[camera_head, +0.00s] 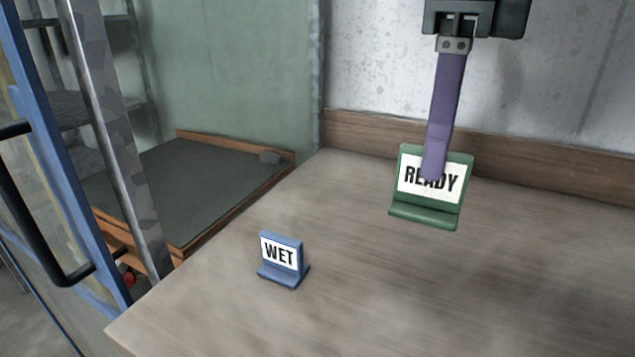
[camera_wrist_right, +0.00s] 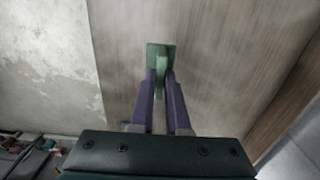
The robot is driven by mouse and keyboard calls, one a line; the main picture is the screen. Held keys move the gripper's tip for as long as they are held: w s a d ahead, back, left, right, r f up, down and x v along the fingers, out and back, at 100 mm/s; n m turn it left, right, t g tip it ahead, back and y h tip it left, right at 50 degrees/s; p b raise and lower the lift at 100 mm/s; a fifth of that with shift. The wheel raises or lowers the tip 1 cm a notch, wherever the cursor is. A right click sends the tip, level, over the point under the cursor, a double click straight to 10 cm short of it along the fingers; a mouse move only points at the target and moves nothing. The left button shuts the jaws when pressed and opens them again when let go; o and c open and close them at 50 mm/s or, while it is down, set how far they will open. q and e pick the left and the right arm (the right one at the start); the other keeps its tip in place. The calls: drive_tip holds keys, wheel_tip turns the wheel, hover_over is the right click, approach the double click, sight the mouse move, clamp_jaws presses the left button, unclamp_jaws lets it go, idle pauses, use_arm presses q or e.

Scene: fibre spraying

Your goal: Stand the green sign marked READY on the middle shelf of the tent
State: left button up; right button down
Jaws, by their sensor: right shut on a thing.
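The green sign marked READY (camera_head: 447,214) is upright in the head view, right of the middle, above or on the wooden table. My right gripper (camera_head: 434,172) comes down from the top with purple fingers, one in front of the sign's face and covering part of the lettering. In the right wrist view the two fingers (camera_wrist_right: 160,78) close on the green sign (camera_wrist_right: 161,52). Whether its base touches the table is hard to tell. The tent (camera_head: 225,75) stands at the left; its shelves (camera_head: 65,105) show partly behind a grey post. My left gripper is not in view.
A blue sign marked WET (camera_head: 281,262) stands on the table (camera_head: 390,300), left of the green sign. A blue-framed door (camera_head: 50,180) with a black handle is at the far left. A dark, wood-edged surface (camera_head: 200,185) lies inside the tent. The table's right side is clear.

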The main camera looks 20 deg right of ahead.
wheel_tip(320, 180, up, 5)
drive_tip(key=shift+r, duration=0.1)
drive_tip(key=shift+a+r+n+p, duration=0.1)
drive_tip(key=shift+r+n+p, duration=0.25)
drive_tip(key=shift+n+p, duration=0.15)
wheel_tip(320, 180, up, 4)
drive_tip(key=a+n+p, duration=0.2)
drive_tip(key=n+p, duration=0.3)
drive_tip(key=n, duration=0.5)
wheel_tip(320, 180, up, 6)
drive_tip(key=n+p, duration=0.6)
drive_tip(key=n, duration=1)
hover_over(411, 213)
drive_tip(key=s+a, duration=0.1)
drive_tip(key=a, duration=0.2)
drive_tip(key=s+r+p, duration=0.3)
drive_tip(key=r+p, duration=1.4)
drive_tip(key=p, duration=0.1)
drive_tip(key=s+r+p, duration=0.3)
drive_tip(key=r+p, duration=1.5)
drive_tip(key=p, duration=0.1)
drive_tip(key=shift+d+r+n, duration=0.15)
drive_tip(key=shift+d+n, duration=0.05)
drive_tip(key=shift+n, duration=0.2)
drive_tip(key=shift+s, duration=0.15)
